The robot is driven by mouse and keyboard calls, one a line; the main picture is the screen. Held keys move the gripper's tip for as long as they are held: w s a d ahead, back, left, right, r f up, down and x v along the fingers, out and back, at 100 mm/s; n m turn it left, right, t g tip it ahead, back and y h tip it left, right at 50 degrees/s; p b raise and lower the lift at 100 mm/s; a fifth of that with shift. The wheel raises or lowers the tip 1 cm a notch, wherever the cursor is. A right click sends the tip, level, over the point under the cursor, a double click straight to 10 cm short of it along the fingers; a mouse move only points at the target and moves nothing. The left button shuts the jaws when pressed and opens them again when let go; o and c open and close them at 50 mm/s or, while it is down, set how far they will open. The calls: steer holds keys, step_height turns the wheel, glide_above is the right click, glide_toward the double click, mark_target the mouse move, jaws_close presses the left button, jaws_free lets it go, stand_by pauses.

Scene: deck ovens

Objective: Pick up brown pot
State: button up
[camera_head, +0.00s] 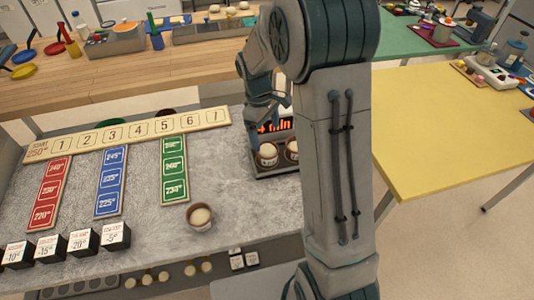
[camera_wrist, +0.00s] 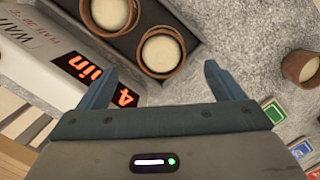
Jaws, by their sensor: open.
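Brown pots with pale cream filling are in view. Two stand side by side in a dark tray (camera_head: 262,173) under a red "4 min" display; in the head view one is the left tray pot (camera_head: 268,153), the other the right tray pot (camera_head: 291,150), partly hidden by my arm. A separate brown pot (camera_head: 201,217) stands upright on the grey counter, and in the wrist view it is at the right edge (camera_wrist: 300,67). My gripper (camera_wrist: 160,85) is open and empty. In the wrist view, the nearer tray pot (camera_wrist: 162,53) lies just beyond the fingertips, between their lines.
The "4 min" display (camera_wrist: 92,78) sits close to my left finger in the wrist view. A numbered board (camera_head: 130,133) and red, blue and green temperature cards lie on the counter. Several black cubes (camera_head: 83,240) line its front left. The yellow table (camera_head: 455,125) at right is largely clear.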

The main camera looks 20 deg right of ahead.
mark_target(267, 149)
steer(key=shift+s+d+f+p, duration=0.1)
steer(key=shift+f+p, duration=0.1)
steer(key=shift+f, duration=1.1)
steer(key=shift+s+f+p, duration=0.15)
steer(key=shift+f+p, duration=0.1)
steer(key=shift+f, duration=1.1)
steer(key=shift+s+d+f+p, duration=0.1)
steer(key=shift+f+p, duration=0.1)
steer(key=shift+f, duration=1.1)
steer(key=c, duration=1.2)
